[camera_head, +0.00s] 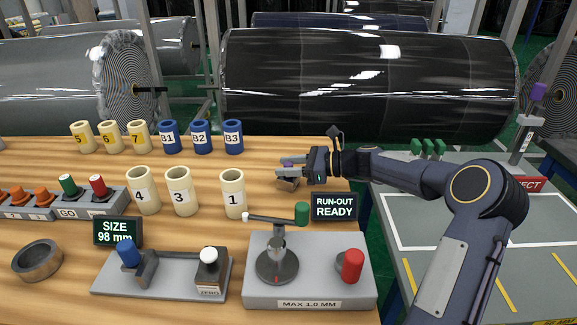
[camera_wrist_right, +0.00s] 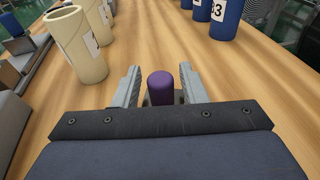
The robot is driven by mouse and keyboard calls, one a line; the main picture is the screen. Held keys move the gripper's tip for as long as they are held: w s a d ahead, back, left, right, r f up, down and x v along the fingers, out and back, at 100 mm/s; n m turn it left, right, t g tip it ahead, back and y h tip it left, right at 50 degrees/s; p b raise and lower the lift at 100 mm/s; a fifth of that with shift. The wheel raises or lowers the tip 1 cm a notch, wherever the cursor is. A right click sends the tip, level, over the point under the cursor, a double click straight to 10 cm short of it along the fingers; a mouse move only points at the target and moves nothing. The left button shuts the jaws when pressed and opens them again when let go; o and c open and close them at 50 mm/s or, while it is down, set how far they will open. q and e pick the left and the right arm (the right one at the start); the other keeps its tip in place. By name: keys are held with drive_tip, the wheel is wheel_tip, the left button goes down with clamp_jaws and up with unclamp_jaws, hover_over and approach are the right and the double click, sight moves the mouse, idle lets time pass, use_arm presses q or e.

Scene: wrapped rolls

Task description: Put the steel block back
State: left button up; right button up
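The steel block (camera_head: 288,184), a small block with a purple knob, sits on the wooden table near its right side. My right gripper (camera_head: 288,169) is over it, with the fingers on either side of the knob. In the right wrist view the purple knob (camera_wrist_right: 161,88) stands between the two fingers (camera_wrist_right: 161,80), with a narrow gap showing on each side. The fingers look open around it, not closed on it. The block's body is mostly hidden by the gripper in the wrist view. My left gripper is not in view.
Blue sleeve B3 (camera_head: 233,137) is behind left. The RUN-OUT READY sign (camera_head: 334,206) and the MAX 1.0 MM gauge base (camera_head: 330,284) are in front.

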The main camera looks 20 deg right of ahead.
drive_tip(key=shift+o, duration=0.5)
drive_tip(key=shift+d, duration=0.1)
drive_tip(key=v, duration=1.2)
drive_tip(key=shift+p, duration=0.3)
